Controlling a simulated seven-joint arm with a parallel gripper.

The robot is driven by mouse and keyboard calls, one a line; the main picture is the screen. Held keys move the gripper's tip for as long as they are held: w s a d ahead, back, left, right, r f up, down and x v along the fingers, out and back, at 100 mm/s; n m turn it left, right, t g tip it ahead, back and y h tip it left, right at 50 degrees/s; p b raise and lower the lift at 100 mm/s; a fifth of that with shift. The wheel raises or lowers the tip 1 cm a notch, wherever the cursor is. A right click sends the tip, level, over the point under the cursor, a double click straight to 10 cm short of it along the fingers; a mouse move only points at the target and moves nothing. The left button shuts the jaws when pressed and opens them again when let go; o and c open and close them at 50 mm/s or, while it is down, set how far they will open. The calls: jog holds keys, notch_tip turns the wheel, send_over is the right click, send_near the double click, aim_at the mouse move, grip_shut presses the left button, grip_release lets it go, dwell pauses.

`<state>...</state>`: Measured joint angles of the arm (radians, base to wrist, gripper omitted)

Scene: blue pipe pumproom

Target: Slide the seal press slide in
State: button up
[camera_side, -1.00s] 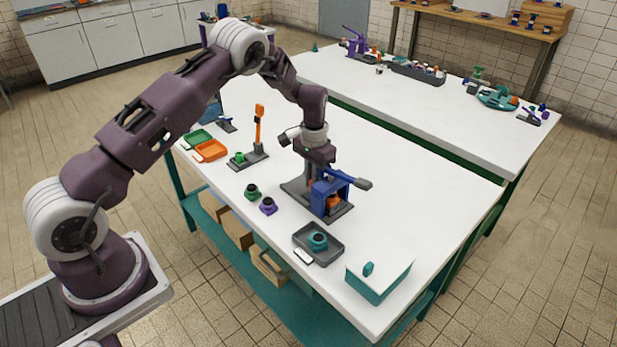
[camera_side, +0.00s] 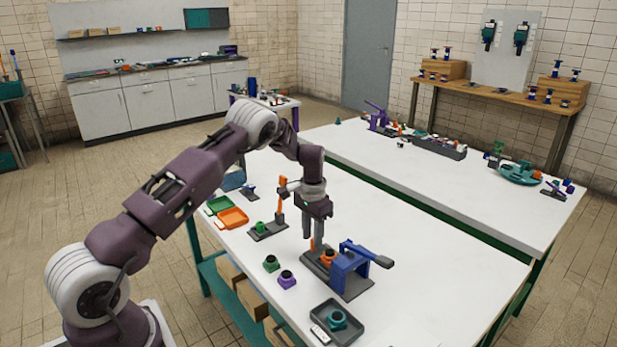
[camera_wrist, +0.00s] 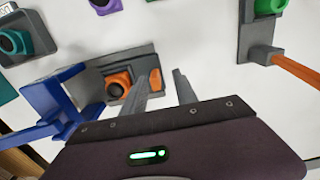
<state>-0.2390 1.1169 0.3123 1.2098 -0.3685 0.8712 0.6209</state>
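The seal press has a blue frame (camera_side: 352,270) with a lever, on a grey base. It also shows at the left in the wrist view (camera_wrist: 58,92). An orange ring-shaped part with a dark centre (camera_side: 328,257) sits on the base just outside the frame, on my gripper's side; it also shows in the wrist view (camera_wrist: 118,84). An upright orange tab (camera_wrist: 155,82) stands beside it. My gripper (camera_side: 313,238) points down over this end of the base. In the wrist view its fingers (camera_wrist: 165,72) are apart, with the tab close to the left one. Contact is unclear.
A green part (camera_side: 271,263) and a purple part (camera_side: 287,279) lie in front of the press. A dark tray (camera_side: 336,323) holds a teal part. A stand with an orange lever (camera_side: 281,196) is behind left. The table behind the press is clear.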

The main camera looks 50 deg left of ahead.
jog(key=r, duration=0.7)
jog(key=shift+d+r, duration=0.15)
jog(key=shift+d, duration=0.15)
notch_tip(320, 180, up, 8)
jog(key=t, duration=0.1)
send_over(316, 259)
jog(key=s+d+r+t, duration=0.1)
jog(key=s+d+r, duration=0.2)
jog(key=r, duration=0.3)
jog(key=s+d+r, duration=0.4)
jog(key=s+r, duration=0.1)
jog(key=r, duration=0.1)
jog(key=shift+s+r+n+t+h, duration=0.2)
jog(key=shift+s+n+t+h, duration=0.1)
jog(key=shift+s+n+t, duration=0.1)
